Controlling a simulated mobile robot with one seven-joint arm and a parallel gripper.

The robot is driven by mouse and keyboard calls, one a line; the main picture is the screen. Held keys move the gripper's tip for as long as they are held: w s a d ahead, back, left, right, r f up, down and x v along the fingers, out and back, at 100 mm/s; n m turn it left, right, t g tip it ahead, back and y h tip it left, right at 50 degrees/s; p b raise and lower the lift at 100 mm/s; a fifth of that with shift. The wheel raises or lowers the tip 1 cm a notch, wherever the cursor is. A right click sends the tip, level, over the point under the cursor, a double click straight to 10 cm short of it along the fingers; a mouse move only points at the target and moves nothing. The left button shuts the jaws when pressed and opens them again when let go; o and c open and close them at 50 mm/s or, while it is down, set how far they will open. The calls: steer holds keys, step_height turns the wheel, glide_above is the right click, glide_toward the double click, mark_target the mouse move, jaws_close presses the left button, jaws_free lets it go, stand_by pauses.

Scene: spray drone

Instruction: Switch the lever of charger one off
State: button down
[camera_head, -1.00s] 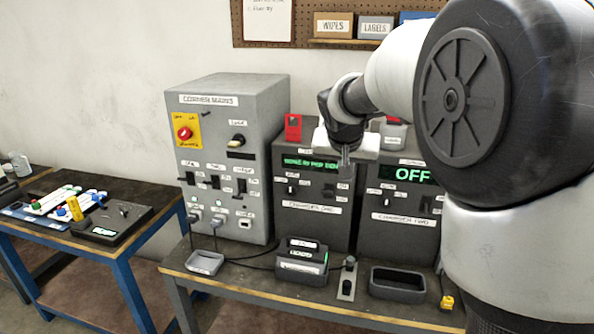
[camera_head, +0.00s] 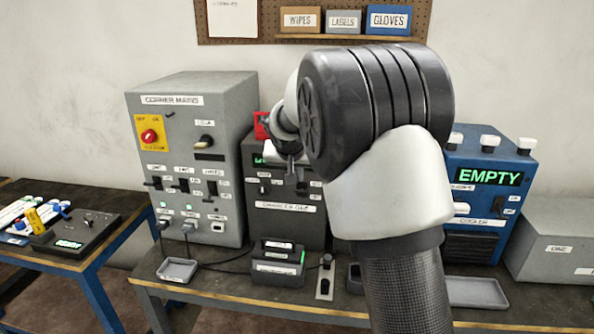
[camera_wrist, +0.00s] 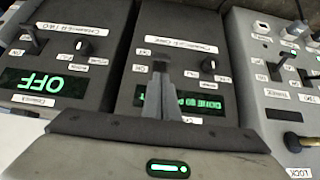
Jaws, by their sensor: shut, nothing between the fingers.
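Charger one (camera_head: 288,224) is the dark grey box in the middle of the bench. Its green display is partly hidden by my arm in the head view. In the wrist view, charger one (camera_wrist: 215,45) appears upside down, with a black round knob (camera_wrist: 207,65) and its lever (camera_wrist: 160,67) just beyond my fingertips. My gripper (camera_head: 291,166) is shut and empty in front of the upper panel, close to the lever (camera_head: 301,186). The closed fingers also show in the wrist view (camera_wrist: 167,98) and cover part of the display. I cannot tell whether they touch the lever.
The Corner Mains cabinet (camera_head: 190,125) stands left of charger one. Charger two (camera_wrist: 65,20), display reading OFF, is hidden behind my arm in the head view. A blue cooler (camera_head: 485,215) reading EMPTY stands right. A small tray (camera_head: 177,270) and a black device (camera_head: 278,268) sit in front.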

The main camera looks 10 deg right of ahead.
mark_target(302, 190)
steer(key=x, duration=0.5)
steer(key=shift+w+f, duration=0.2)
steer(key=shift+f, duration=0.1)
steer(key=shift+f, duration=0.1)
steer(key=b, duration=0.2)
steer(key=shift+s+f+t+b, duration=0.15)
steer(key=shift+s+t+b, duration=0.05)
steer(key=shift+t+b, duration=0.15)
steer(key=shift+a+f+b, duration=0.1)
steer(key=shift+f+b, duration=0.05)
steer(key=shift+b, duration=0.6)
steer(key=shift+t+h, duration=0.3)
steer(key=shift+t, duration=0.05)
steer(key=f+b, duration=0.1)
steer(key=b, duration=0.3)
steer(key=s+f+b, duration=0.1)
steer(key=b, duration=0.3)
steer(key=s+f+b, duration=0.1)
steer(key=f+b, duration=0.1)
steer(key=b, duration=0.3)
steer(key=shift+s+a, duration=0.1)
steer(key=shift+a, duration=0.2)
steer(key=shift+r, duration=0.1)
